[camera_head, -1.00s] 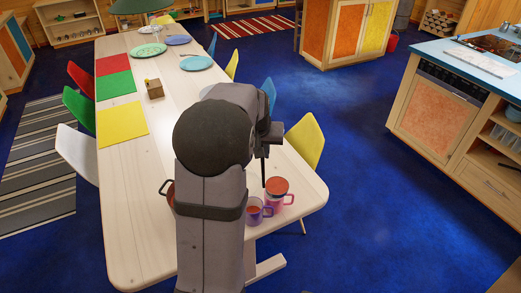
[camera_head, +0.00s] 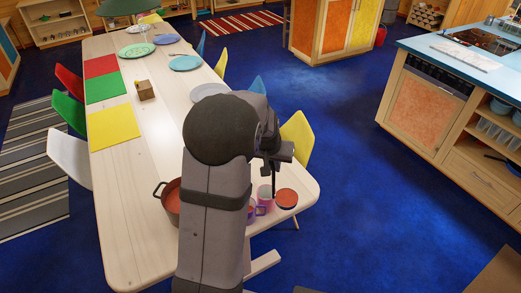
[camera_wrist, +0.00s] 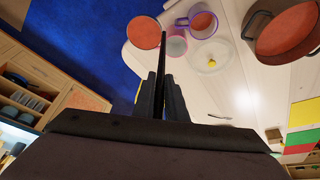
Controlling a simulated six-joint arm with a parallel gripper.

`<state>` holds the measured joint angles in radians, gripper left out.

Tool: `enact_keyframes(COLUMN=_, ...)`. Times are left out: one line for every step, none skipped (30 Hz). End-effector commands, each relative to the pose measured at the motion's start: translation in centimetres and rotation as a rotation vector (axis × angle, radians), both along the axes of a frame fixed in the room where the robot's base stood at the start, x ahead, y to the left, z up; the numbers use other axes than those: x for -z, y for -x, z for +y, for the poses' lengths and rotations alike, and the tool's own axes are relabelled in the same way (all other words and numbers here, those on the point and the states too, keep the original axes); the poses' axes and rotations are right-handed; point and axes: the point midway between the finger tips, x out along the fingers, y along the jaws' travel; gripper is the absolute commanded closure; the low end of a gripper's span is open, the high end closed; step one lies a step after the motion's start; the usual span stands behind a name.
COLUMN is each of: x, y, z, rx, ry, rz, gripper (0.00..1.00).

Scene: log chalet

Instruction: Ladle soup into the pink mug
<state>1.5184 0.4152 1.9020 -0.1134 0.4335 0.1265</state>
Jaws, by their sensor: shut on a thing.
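My gripper (camera_head: 275,160) is shut on the dark handle of a ladle; the handle (camera_wrist: 163,60) runs away from the fingers (camera_wrist: 160,98) in the wrist view. The ladle's round bowl (camera_head: 287,198) is filled with orange-red soup and is held to the right of the pink mug (camera_head: 265,193). In the wrist view the bowl (camera_wrist: 145,32) is beside the pink mug (camera_wrist: 174,43), whose visible inside looks pale. The soup pot (camera_head: 171,198), dark with red soup, is partly hidden by my arm; it shows better in the wrist view (camera_wrist: 262,22).
A purple mug (camera_head: 256,209) with orange-red contents stands close to the pink mug. A pale plate (camera_head: 207,92) lies farther back, partly behind my arm. A wooden block (camera_head: 145,91) and coloured mats (camera_head: 113,126) lie along the left. The table's right edge is close to the ladle.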

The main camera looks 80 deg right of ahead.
Motion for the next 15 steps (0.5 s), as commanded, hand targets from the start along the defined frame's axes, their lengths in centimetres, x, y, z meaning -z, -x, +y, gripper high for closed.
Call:
enact_keyframes(x=0.2, y=1.2, z=0.1, rx=0.023, ry=-0.003, rz=0.001, gripper=1.0)
enact_keyframes(x=0.6, y=1.9, z=0.1, rx=0.036, ry=-0.003, rz=0.001, gripper=1.0)
enact_keyframes(x=0.9, y=2.6, z=-0.1, rx=0.052, ry=0.0, rz=0.001, gripper=1.0)
enact_keyframes(x=1.3, y=3.3, z=-0.2, rx=0.065, ry=-0.002, rz=0.001, gripper=1.0)
enact_keyframes(x=1.5, y=3.7, z=-0.4, rx=0.077, ry=0.001, rz=0.0, gripper=1.0)
enact_keyframes(x=1.8, y=4.3, z=-0.6, rx=0.091, ry=0.0, rz=0.001, gripper=1.0)
enact_keyframes(x=2.0, y=4.8, z=-0.9, rx=0.104, ry=0.001, rz=0.001, gripper=1.0)
enact_keyframes(x=2.2, y=5.2, z=-1.1, rx=0.116, ry=0.002, rz=0.0, gripper=1.0)
enact_keyframes(x=2.5, y=5.7, z=-1.4, rx=0.13, ry=0.002, rz=0.001, gripper=1.0)
enact_keyframes(x=2.6, y=6.1, z=-1.7, rx=0.143, ry=0.003, rz=0.001, gripper=1.0)
enact_keyframes(x=2.8, y=6.5, z=-1.9, rx=0.155, ry=0.002, rz=0.0, gripper=1.0)
enact_keyframes(x=3.0, y=7.0, z=-2.2, rx=0.173, ry=0.002, rz=0.001, gripper=1.0)
enact_keyframes(x=3.1, y=7.3, z=-2.4, rx=0.184, ry=0.002, rz=0.002, gripper=1.0)
enact_keyframes(x=3.3, y=7.6, z=-2.5, rx=0.196, ry=0.002, rz=0.001, gripper=1.0)
enact_keyframes(x=3.4, y=8.0, z=-2.8, rx=0.212, ry=0.002, rz=0.001, gripper=1.0)
